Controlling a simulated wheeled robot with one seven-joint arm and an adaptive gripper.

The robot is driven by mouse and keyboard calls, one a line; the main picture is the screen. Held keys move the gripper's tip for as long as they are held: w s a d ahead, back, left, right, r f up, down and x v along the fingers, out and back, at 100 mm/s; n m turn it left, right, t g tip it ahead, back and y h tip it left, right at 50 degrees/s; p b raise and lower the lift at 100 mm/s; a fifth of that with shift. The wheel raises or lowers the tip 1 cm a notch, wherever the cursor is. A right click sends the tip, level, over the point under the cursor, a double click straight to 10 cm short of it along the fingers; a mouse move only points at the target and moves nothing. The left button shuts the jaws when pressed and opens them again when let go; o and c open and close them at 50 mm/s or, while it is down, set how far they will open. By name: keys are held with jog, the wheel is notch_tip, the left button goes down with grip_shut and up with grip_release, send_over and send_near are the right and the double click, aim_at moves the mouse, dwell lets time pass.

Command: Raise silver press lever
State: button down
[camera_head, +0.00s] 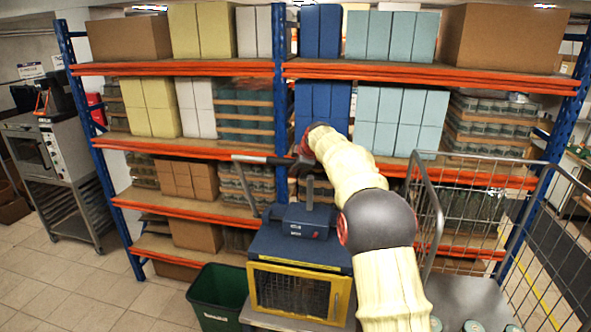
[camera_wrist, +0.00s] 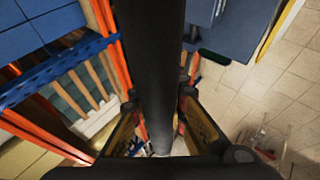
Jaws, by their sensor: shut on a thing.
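The blue press (camera_head: 300,250) has a yellow-framed window and stands on a low stand in the middle of the head view. My gripper (camera_head: 304,166) is at the right end of the crossbar, above the press. In the wrist view the dark bar (camera_wrist: 158,60) runs down between the two fingers of my gripper (camera_wrist: 160,118), which are closed on it. The exact finger contact is partly hidden.
Blue and orange shelving (camera_head: 190,150) with boxes and jars stands close behind. A green bin (camera_head: 217,297) is left of the press. A wire cage cart (camera_head: 480,195) is close at right. The floor at left (camera_head: 85,270) is clear.

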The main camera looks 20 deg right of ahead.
jog(key=c, duration=1.8)
grip_release()
jog(key=shift+o, duration=0.6)
jog(key=v, duration=1.2)
